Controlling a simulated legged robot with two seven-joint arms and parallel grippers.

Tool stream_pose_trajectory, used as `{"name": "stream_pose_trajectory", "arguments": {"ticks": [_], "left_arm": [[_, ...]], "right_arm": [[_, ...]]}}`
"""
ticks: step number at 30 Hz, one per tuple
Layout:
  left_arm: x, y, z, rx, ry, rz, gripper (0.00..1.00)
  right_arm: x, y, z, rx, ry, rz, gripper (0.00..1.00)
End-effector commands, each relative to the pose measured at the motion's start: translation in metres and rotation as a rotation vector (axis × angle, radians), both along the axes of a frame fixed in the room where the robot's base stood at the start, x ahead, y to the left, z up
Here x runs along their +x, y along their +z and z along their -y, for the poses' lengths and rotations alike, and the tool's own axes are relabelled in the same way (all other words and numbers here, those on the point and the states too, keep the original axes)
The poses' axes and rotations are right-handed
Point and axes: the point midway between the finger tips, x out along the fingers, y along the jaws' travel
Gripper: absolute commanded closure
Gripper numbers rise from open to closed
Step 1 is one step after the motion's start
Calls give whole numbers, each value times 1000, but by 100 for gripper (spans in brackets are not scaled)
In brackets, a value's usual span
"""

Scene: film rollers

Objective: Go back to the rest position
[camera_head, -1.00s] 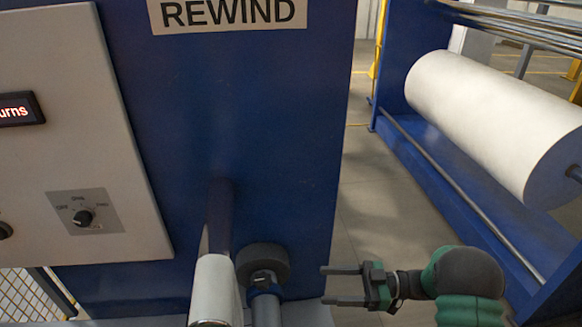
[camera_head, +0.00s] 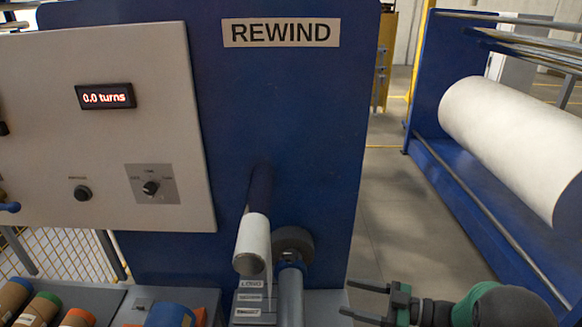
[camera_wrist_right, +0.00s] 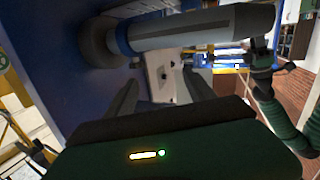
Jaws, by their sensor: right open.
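My right gripper (camera_head: 346,298) is open and empty at the lower right of the head view, over the floor beside the rewind machine. Its two fingers point left. It stands apart from the grey roller (camera_head: 290,292) and the white-sleeved spindle (camera_head: 252,243), which lie to its left. In the right wrist view the two open fingers (camera_wrist_right: 160,97) have nothing between them, and the grey roller (camera_wrist_right: 190,30) with its blue collar crosses above them. My left gripper is not in view.
The blue rewind panel (camera_head: 290,130) carries a control box with a display (camera_head: 105,96) reading 0.0 turns and a selector knob (camera_head: 150,188). Several coloured-ended rolls (camera_head: 42,308) sit at the lower left. A large white roll (camera_head: 510,140) hangs in a blue frame at right. Floor between is clear.

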Motion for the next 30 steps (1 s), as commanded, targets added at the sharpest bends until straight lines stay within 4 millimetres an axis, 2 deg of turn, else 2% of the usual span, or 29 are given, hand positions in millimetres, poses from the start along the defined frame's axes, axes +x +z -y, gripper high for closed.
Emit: {"name": "stream_pose_trajectory", "arguments": {"ticks": [5,9,12,14,17,20,21,24,27,30], "left_arm": [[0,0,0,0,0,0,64],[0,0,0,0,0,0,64],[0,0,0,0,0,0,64],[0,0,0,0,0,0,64],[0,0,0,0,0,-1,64],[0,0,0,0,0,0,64],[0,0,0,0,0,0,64],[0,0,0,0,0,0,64],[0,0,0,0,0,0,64],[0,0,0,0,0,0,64]], "right_arm": [[37,7,1,-101,-201,29,37],[65,12,14,-201,-414,17,37],[75,13,30,-284,-590,-32,37],[74,12,43,-340,-709,-90,37],[45,-2,67,-453,-922,-274,37],[-30,-30,77,-565,-1077,-575,37],[-63,-40,75,-597,-1105,-694,37],[-132,-56,61,-649,-1116,-929,37],[-174,-64,47,-673,-1099,-1071,37],[-191,-66,41,-681,-1088,-1131,37]]}}
